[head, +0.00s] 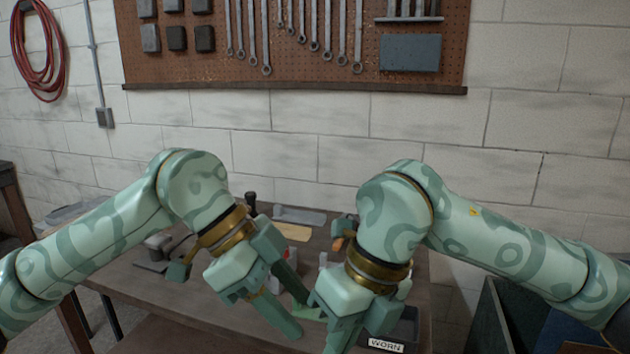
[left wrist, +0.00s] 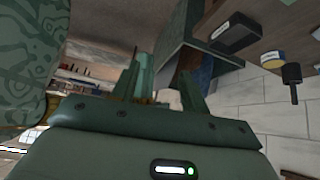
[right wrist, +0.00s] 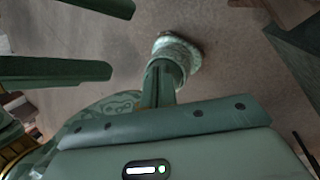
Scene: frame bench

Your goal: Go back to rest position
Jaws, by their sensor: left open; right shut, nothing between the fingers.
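My left gripper (head: 298,310) is open and empty over the front of the bench in the head view. Its two fingers point down to the right with a gap between them. My right gripper (head: 345,338) is shut and empty beside it, low in the picture and close to the left one. In the right wrist view its fingers (right wrist: 159,85) are together, and the open fingers of my left gripper show at the left edge. Both arms are bent, with the elbows out to the sides.
The brown bench (head: 180,325) stands against a block wall. A dark bin labelled WORN (head: 387,345) sits close to the right gripper. Several small things lie behind the grippers, partly hidden. A dark box (head: 500,310) stands right of the bench. A pegboard (head: 290,60) with wrenches hangs above.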

